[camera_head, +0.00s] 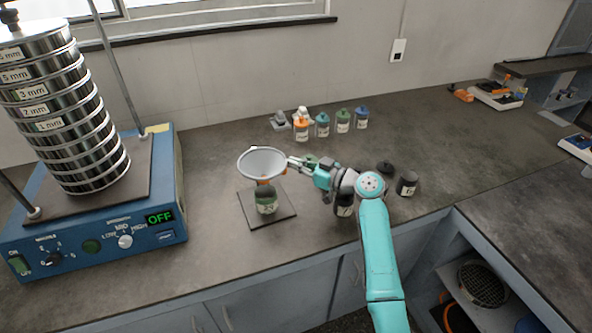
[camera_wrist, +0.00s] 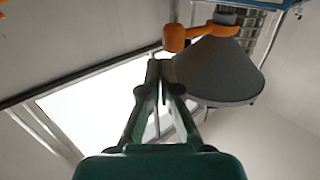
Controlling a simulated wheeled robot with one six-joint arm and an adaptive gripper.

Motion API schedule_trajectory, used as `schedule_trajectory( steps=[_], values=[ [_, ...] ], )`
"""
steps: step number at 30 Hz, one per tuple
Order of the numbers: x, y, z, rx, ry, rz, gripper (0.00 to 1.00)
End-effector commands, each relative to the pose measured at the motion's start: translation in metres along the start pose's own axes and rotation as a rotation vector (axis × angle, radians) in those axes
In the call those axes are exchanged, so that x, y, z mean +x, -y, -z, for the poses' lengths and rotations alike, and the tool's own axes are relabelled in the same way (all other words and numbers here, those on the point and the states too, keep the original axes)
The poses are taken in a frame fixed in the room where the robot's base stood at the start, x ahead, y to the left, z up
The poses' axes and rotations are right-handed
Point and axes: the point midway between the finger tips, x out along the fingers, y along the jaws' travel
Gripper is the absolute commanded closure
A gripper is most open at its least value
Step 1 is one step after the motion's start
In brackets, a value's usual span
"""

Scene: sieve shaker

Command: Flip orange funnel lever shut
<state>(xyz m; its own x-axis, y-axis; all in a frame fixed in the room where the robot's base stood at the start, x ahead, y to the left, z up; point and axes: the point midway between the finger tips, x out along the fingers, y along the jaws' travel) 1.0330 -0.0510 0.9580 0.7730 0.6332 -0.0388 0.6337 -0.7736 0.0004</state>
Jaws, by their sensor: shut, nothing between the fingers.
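A grey-white funnel (camera_head: 262,163) stands over a jar (camera_head: 266,200) on a dark square plate (camera_head: 286,214). A bit of orange shows just under the funnel in the head view. In the wrist view the funnel (camera_wrist: 215,75) appears upside down, with the orange lever (camera_wrist: 185,36) at its narrow end. My gripper (camera_head: 292,162) is at the right side of the funnel, close to its rim. In the wrist view my gripper (camera_wrist: 159,66) is shut and empty, with its tips close to the lever's rounded end. I cannot tell whether they touch.
A blue sieve shaker (camera_head: 110,230) with a tall sieve stack (camera_head: 65,115) stands at the left, its display reading OFF. Several small jars (camera_head: 322,125) stand near the wall. A dark jar (camera_head: 407,184) stands right of my arm.

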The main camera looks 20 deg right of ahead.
Motion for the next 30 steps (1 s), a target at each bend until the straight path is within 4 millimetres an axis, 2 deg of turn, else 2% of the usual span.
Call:
schedule_trajectory(
  steps=[1, 6, 12, 18, 30],
  values=[
    [0.0, 0.0, 0.011, -0.004, -0.003, 0.0, 1.0],
    [-0.002, 0.0, 0.042, -0.003, -0.003, 0.0, 1.0],
    [-0.002, -0.001, 0.067, -0.001, -0.002, 0.0, 1.0],
    [-0.003, 0.0, 0.074, 0.0, 0.0, -0.001, 1.0],
    [-0.003, 0.0, 0.074, 0.0, -0.001, 0.0, 1.0]
  ],
)
